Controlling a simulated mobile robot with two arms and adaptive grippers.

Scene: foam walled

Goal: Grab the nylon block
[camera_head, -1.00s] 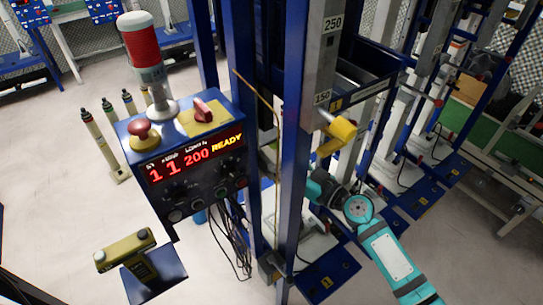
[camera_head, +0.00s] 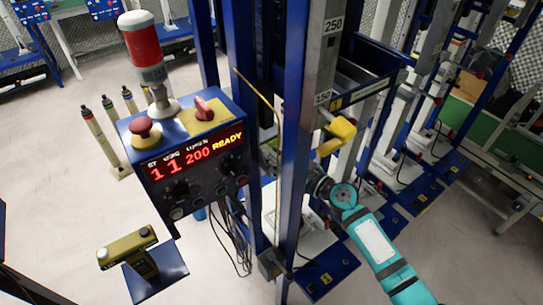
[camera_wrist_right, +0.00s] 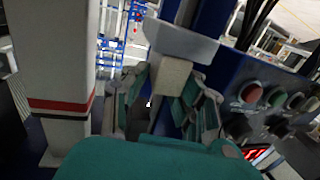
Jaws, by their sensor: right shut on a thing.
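The nylon block (camera_wrist_right: 173,76) is a small pale beige block between the fingers of my right gripper in the right wrist view. The right gripper (camera_wrist_right: 168,95) is shut on it, with a teal and grey finger on each side. A grey plate-like part (camera_wrist_right: 182,40) shows right at the block's far end; I cannot tell whether they touch. In the head view my right gripper (camera_head: 316,186) reaches in behind a blue upright, which hides its fingertips and the block. My left gripper is in neither view.
A blue control box (camera_head: 190,150) with a lit display and red-white lamp (camera_head: 140,45) stands left of the blue uprights (camera_head: 292,150). A yellow handle (camera_head: 338,132) juts out just above my right gripper. A thick pale column (camera_wrist_right: 60,70) stands left in the wrist view.

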